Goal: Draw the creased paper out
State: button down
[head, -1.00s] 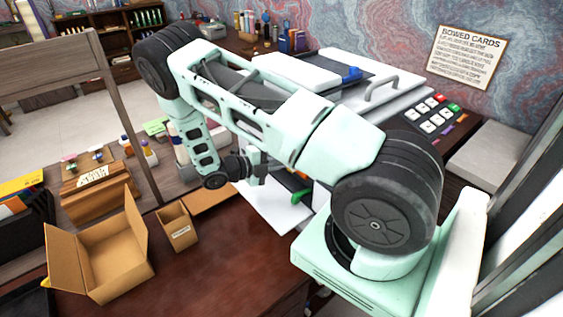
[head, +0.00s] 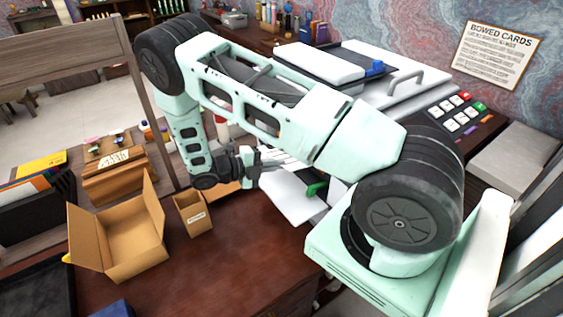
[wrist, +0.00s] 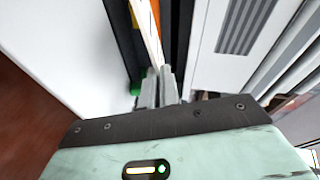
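A white machine (head: 400,90) stands on the desk with a white side panel (head: 288,200) open and a green lever (head: 316,190) in the opening. In the wrist view, a thin pale strip, apparently the creased paper (wrist: 150,35), stands edge-on inside the dark opening and runs down to my fingertips. My gripper (wrist: 158,78) is at the opening with its two grey fingers close together at the strip's near end. I cannot tell whether they touch or clamp it. In the head view, my gripper (head: 268,158) points into the machine, and my arm hides much of the machine's side.
An open cardboard box (head: 120,235) and a small labelled box (head: 192,213) stand on the desk to the left. A wooden frame post (head: 150,130) rises behind them. In the wrist view, a green knob (wrist: 136,86) is close left of my fingers.

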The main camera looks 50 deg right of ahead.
jog(key=w+a, duration=0.1)
jog(key=a, duration=0.5)
jog(key=shift+w+b, duration=0.25)
jog(key=shift+b, duration=0.1)
jog(key=shift+a+r, duration=0.1)
notch_tip(320, 180, up, 3)
jog(key=shift+p, duration=1.25)
